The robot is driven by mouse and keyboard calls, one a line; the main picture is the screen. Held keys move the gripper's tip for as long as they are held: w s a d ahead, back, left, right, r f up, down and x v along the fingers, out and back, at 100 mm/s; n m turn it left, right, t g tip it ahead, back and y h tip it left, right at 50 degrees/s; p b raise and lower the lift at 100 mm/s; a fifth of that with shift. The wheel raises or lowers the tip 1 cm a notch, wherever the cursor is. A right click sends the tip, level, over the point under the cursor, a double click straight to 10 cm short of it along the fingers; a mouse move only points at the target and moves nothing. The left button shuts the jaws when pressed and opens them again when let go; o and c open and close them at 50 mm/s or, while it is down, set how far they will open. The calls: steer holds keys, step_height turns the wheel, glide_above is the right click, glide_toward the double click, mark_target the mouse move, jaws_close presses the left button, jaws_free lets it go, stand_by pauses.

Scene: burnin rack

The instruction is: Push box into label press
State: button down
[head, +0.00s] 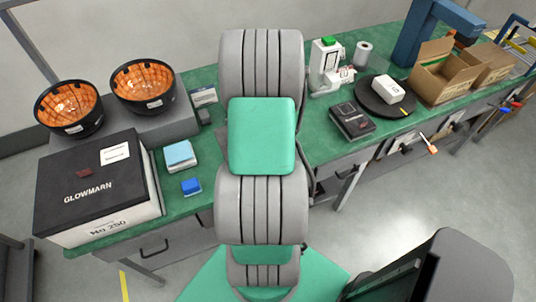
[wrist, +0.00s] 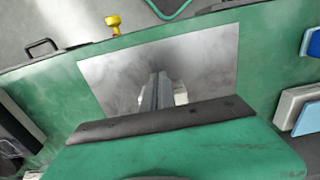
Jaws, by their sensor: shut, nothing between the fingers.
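A small white box (head: 388,89) with dark marks on top sits on a round black turntable (head: 373,104) on the right part of the green bench. A white bench machine with a green top (head: 325,64) stands behind and left of it. It looks like the label press, but no name is readable. My gripper is hidden behind my arm in the head view. In the wrist view my gripper (wrist: 158,82) is shut and empty, pointing at a shiny metal plate (wrist: 205,62) set on the green surface. Neither the white box nor the machine shows in the wrist view.
A dark device (head: 351,120) lies before the turntable, with cardboard boxes (head: 446,70) to its right. A white roll (head: 363,52) stands behind. At left are a large black-lidded box (head: 92,183) and two dark bowls (head: 143,84). The wrist view shows a yellow knob (wrist: 113,22).

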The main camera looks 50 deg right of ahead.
steer(key=w+d+b, duration=0.1)
steer(key=w, duration=0.1)
steer(key=w+d+b, duration=0.1)
steer(key=w, duration=0.1)
steer(key=w+d+b, duration=0.1)
steer(key=w+d, duration=0.1)
steer(key=shift+w+f, duration=0.1)
steer(key=shift+w, duration=0.3)
steer(key=shift+w+d, duration=0.1)
